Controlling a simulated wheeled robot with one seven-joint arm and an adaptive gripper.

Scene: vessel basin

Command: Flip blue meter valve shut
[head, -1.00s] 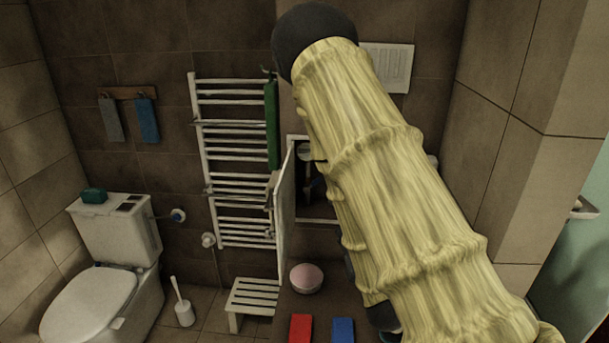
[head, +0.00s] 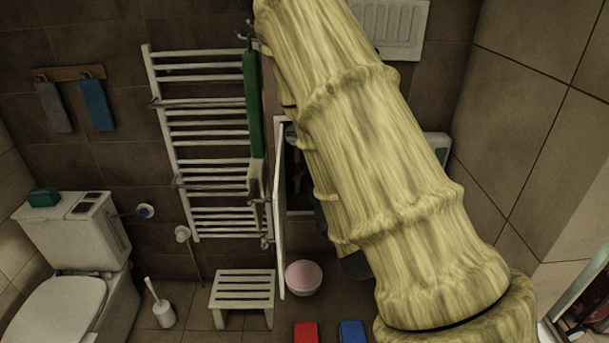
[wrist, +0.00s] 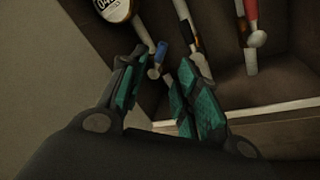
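In the wrist view, the small blue valve handle (wrist: 161,50) sits on a pipe below the round white-faced meter (wrist: 116,9). My gripper (wrist: 158,76) is open, with its teal-padded fingers apart. The blue handle shows just beyond the fingertips, between them in the picture; I cannot tell whether either finger touches it. In the head view, my arm covers the gripper, the valve and most of the wall recess (head: 299,203).
The recess's white door (head: 280,220) stands open, near the towel rail (head: 205,152). A slatted stool (head: 243,288) and pink-topped bowl (head: 304,277) are on the floor.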

